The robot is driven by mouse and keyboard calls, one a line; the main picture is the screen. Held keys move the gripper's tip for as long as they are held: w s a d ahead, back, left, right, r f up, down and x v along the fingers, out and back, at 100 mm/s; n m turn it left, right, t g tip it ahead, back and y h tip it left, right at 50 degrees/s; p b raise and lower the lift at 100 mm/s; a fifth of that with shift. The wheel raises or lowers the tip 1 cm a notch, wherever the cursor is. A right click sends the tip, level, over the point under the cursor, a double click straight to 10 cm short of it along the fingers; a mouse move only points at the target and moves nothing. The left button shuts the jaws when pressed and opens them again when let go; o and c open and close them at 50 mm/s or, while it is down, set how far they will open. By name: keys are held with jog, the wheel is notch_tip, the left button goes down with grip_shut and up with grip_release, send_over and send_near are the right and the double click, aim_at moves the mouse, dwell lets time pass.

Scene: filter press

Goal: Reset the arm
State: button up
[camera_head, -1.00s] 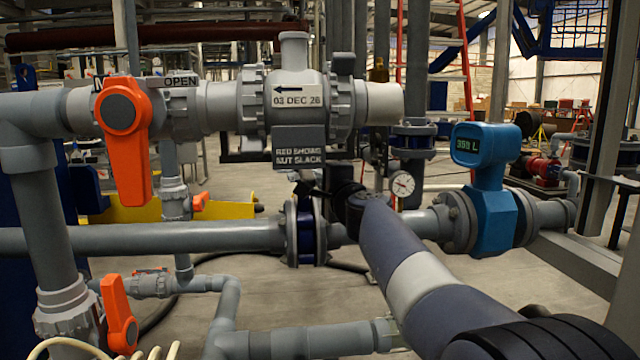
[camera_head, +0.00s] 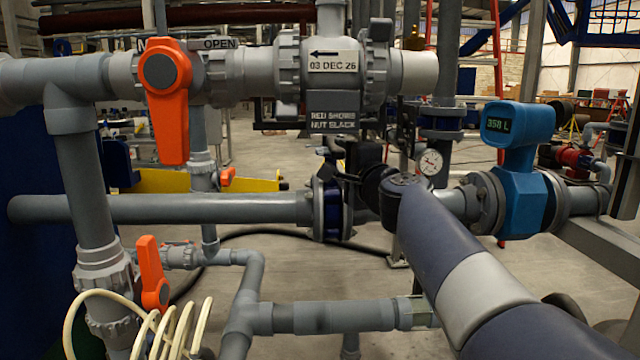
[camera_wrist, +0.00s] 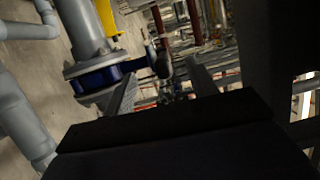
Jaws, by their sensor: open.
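My arm (camera_head: 440,245) reaches from the lower right of the head view toward the pipework, its dark wrist end in front of the blue-centred flange (camera_head: 332,208) and below the grey union. My gripper (camera_wrist: 165,88) shows in the wrist view as two grey fingers spread apart, with nothing between them. The blue flange (camera_wrist: 100,78) shows just left of the left finger there. Whether a finger touches it, I cannot tell. In the head view the fingertips are small and dark against the pipework.
An orange handle (camera_head: 168,100) hangs down on the upper pipe, and a smaller orange handle (camera_head: 152,272) is below it. A blue flow meter (camera_head: 520,150), a pressure gauge (camera_head: 431,162) and a pale coiled hose (camera_head: 150,325) surround the arm. Open floor lies behind.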

aim_at(330, 151)
jog(key=p+x, duration=0.1)
jog(key=x, duration=0.1)
jog(key=p+x, duration=0.1)
jog(key=x, duration=0.5)
jog(key=shift+w+d+p, duration=0.15)
jog(key=shift+d+p, duration=0.1)
jog(key=shift+p, duration=0.15)
jog(key=shift+w+d, duration=0.15)
jog(key=shift+d, duration=0.8)
jog(key=shift+a, duration=0.1)
